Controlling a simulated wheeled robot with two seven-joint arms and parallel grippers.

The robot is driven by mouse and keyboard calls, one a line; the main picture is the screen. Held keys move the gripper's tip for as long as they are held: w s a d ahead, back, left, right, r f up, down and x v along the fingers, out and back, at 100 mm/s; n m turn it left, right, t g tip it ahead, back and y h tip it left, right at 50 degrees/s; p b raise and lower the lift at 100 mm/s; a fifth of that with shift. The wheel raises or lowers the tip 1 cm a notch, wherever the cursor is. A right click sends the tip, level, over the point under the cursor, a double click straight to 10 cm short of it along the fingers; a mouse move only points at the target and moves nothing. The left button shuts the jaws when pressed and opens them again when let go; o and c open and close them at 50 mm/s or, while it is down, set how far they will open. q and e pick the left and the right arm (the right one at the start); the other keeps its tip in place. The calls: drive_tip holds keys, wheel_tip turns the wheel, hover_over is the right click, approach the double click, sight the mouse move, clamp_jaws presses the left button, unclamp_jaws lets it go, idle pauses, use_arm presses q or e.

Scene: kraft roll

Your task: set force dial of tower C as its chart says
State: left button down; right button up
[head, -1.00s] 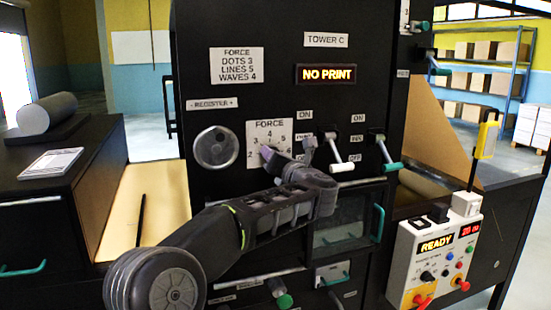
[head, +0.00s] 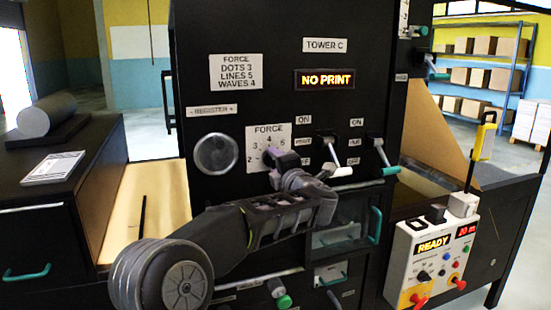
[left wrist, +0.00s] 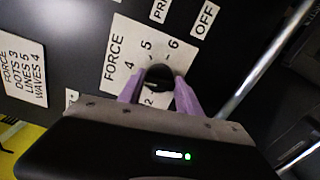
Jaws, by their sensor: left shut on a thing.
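The force dial's white plate (head: 257,137), marked FORCE with a number scale, is on the black face of tower C. My left gripper (head: 284,164) reaches up to it from below, its purple fingers shut on the dark dial knob, which the fingers mostly hide in the head view. In the left wrist view the knob (left wrist: 158,76) shows between the two fingers (left wrist: 156,98), with 4, 5 and 6 beside it. I cannot tell which number the knob points at. The chart (head: 236,72) reads FORCE, DOTS 3, LINES 5, WAVES 4. My right gripper is not in view.
The TOWER C label (head: 324,45) and a NO PRINT display (head: 324,79) are above. Two levers with a white handle (head: 342,171) and a green handle (head: 390,171) stick out right of the dial. A control box (head: 432,258) showing READY stands at lower right.

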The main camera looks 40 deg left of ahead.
use_arm(q)
drive_tip(key=shift+m+p, duration=0.35)
drive_tip(key=shift+m, duration=0.45)
drive_tip(key=shift+f, duration=0.1)
drive_tip(key=c, duration=0.8)
unclamp_jaws()
drive_tip(key=b+v, duration=0.2)
drive_tip(key=v, duration=0.5)
drive_tip(key=shift+s+d+b, duration=0.25)
drive_tip(key=shift+d+b, duration=0.1)
drive_tip(key=shift+b, duration=0.05)
